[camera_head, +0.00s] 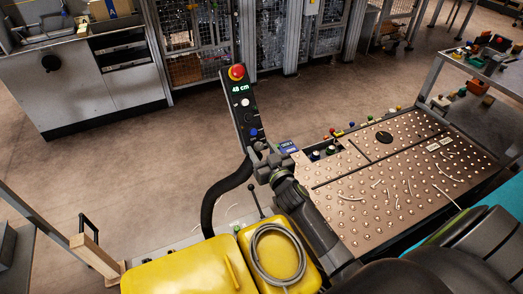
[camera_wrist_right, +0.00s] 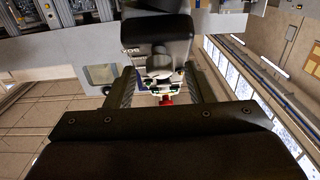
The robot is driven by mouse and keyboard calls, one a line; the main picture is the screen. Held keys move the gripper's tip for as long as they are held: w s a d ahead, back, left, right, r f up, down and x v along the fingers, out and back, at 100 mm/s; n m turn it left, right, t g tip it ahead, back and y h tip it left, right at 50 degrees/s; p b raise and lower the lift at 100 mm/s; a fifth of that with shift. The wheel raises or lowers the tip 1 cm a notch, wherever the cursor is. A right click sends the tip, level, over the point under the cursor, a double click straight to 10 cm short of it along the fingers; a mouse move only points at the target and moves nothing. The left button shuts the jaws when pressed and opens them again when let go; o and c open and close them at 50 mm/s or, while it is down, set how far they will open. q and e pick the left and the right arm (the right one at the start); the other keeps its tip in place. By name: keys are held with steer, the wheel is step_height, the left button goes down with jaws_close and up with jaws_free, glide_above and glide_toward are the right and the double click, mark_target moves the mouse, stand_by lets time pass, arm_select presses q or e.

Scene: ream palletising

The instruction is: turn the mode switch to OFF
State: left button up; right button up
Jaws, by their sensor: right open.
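A narrow black control post (camera_head: 243,110) stands left of the studded table. It carries a red mushroom button (camera_head: 237,72), a green "48 cm" readout (camera_head: 239,89), a white button (camera_head: 244,102) and a blue button (camera_head: 253,132). I cannot tell which control is the mode switch, and no OFF label is readable. My right gripper (camera_head: 265,163) is at the lower end of the post and hides part of it. In the right wrist view its two fingers (camera_wrist_right: 160,76) are apart, with small green and red parts between them. I cannot tell whether they touch anything. My left gripper is out of view.
The studded table (camera_head: 410,170) lies to the right, with small coloured parts along its far edge. A yellow case with a coiled grey cable (camera_head: 277,254) is at the front. A black hose (camera_head: 220,197) curves left of my gripper.

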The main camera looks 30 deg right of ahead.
steer(key=shift+w, duration=0.3)
steer(key=c, duration=1)
steer(key=shift+r+n+y+p, duration=0.2)
steer(key=shift+n+y+p, duration=0.15)
steer(key=shift+p, duration=0.45)
steer(key=n+y+p, duration=0.1)
steer(key=n+p, duration=0.1)
steer(key=p, duration=0.1)
steer(key=n+y+p, duration=0.2)
steer(key=p, duration=0.1)
steer(key=n+g+y+p, duration=0.1)
steer(key=n+p, duration=0.1)
steer(key=p, duration=0.2)
steer(key=shift+d+r+n+y, duration=0.15)
steer(key=shift+d+n+y, duration=0.1)
steer(key=shift+d+n, duration=0.1)
steer(key=shift+n+g+y+p, duration=0.4)
steer(key=shift+n+y+p, duration=0.1)
steer(key=shift+n+p, duration=0.35)
steer(key=shift+f+n+g+y+p, duration=0.2)
steer(key=shift+n+g+y+p, duration=0.45)
steer(key=shift+n, duration=0.8)
